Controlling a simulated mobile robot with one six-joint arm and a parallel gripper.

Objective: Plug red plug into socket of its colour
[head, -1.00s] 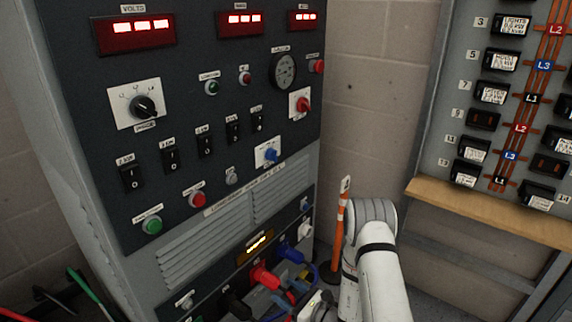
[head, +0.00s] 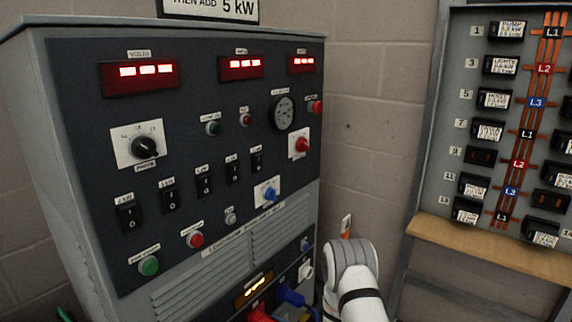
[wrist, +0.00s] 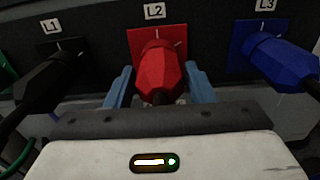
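The red plug (wrist: 158,72) sits in the red socket plate (wrist: 172,38) under the L2 label in the wrist view. It points straight into the panel, and no pins show. In the head view the red plug (head: 260,313) shows only at the bottom edge. My gripper (wrist: 159,80) has its two blue fingers on either side of the plug, with what look like narrow gaps between fingers and plug. The gripper is out of frame in the head view.
A black plug (wrist: 52,75) sits at L1 and a blue plug (wrist: 280,55) at L3, close on both sides. Part of a green plug (wrist: 6,72) shows at far left. The cabinet (head: 200,100) has lit displays. A breaker panel (head: 455,100) stands at right.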

